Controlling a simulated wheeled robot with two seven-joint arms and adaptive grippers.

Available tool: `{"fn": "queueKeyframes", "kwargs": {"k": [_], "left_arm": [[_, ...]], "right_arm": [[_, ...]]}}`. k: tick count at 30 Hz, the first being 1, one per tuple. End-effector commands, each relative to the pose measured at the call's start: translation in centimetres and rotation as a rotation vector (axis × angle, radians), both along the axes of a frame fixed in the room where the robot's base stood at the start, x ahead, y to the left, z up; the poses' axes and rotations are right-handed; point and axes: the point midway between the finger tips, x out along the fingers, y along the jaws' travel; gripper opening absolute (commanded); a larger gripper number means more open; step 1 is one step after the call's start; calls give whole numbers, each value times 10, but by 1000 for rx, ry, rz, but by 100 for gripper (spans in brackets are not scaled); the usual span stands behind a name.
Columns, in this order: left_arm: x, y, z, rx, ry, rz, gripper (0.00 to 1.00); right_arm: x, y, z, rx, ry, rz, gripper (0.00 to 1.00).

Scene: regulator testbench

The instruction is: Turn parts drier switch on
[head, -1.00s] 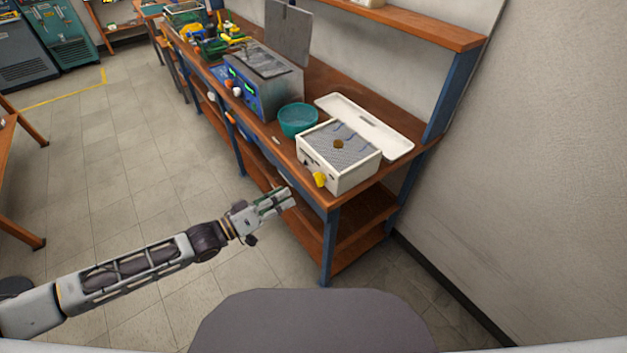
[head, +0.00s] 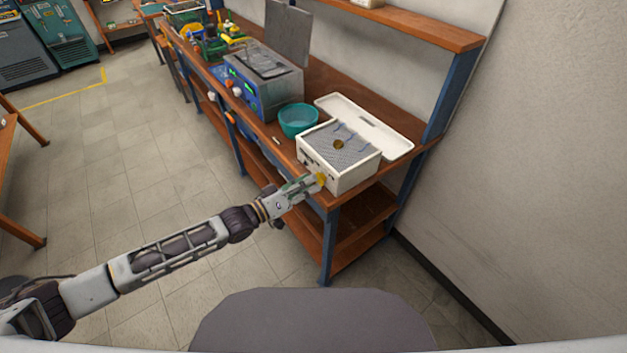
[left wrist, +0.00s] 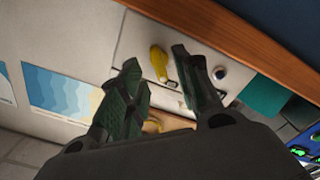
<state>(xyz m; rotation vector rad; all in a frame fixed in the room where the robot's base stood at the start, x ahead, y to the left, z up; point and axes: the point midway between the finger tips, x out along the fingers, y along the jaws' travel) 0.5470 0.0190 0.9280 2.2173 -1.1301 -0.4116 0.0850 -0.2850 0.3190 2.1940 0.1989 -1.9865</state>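The parts drier (head: 340,178) is a white box with a grey mesh top on the bench's near right end. A yellow knob (head: 321,179) sits low on its front face. My left gripper (head: 311,184) is in front of that face, with its fingertips close to the knob. In the left wrist view the yellow knob (left wrist: 160,63) appears between the spread, dark green fingers (left wrist: 156,58), with gaps beside it. I cannot tell whether they touch it. A round dark switch or button with a light rim (left wrist: 219,74) shows on the drier's face beside the right finger. My right gripper is out of view.
A teal bowl (head: 298,120) and a blue-fronted metal machine (head: 262,85) stand left of the drier. A white tray-like lid (head: 365,125) lies behind it. The wooden bench edge (head: 285,152) runs beside my gripper. The floor to the left is open.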

Motion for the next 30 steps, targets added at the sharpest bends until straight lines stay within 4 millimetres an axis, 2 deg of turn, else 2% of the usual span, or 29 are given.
{"fn": "queueKeyframes", "kwargs": {"k": [9,22,30], "left_arm": [[13,-18,0,-1,-1,0,33],[15,-21,0,0,0,0,33],[15,-21,0,0,0,0,0]], "right_arm": [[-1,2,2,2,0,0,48],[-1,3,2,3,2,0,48],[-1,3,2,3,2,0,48]]}}
